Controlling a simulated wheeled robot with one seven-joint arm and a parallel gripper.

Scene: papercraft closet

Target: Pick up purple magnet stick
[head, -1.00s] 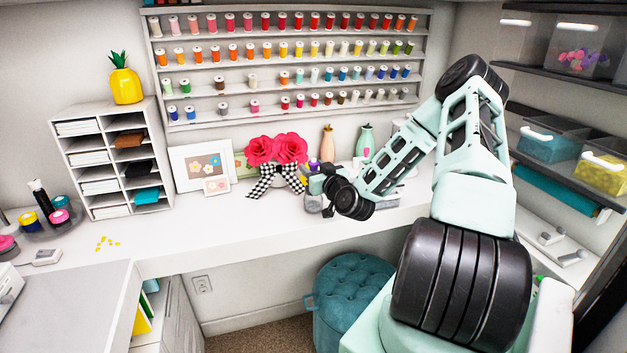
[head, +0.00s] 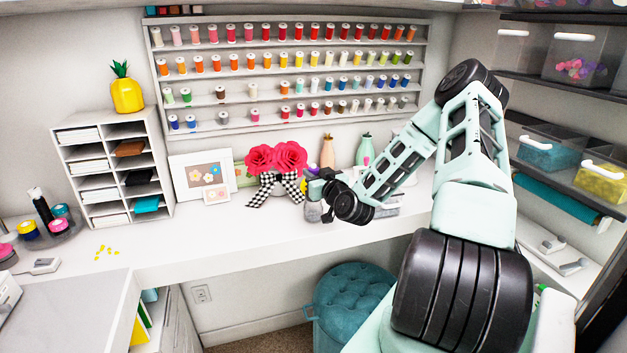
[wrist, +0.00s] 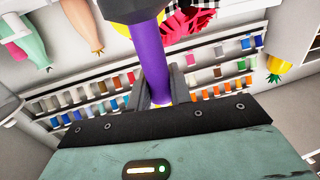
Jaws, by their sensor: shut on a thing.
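The purple magnet stick (wrist: 149,55) shows large in the wrist view. Its shaft runs between the two fingers of my gripper (wrist: 162,90), which is shut on it. The stick's far end, with a yellow and dark part, reaches the top edge of the view. In the head view my gripper (head: 319,190) is over the back of the white desk, right of the red flowers with the checked bow. It is small there, and I cannot make out the stick.
The white desk (head: 240,233) has free room at front. Red flowers (head: 276,158) stand close left of my gripper. A peach vase (head: 327,151) and a green vase (head: 364,150) stand behind it. A thread rack (head: 290,75) hangs on the wall. A teal stool (head: 352,290) stands below.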

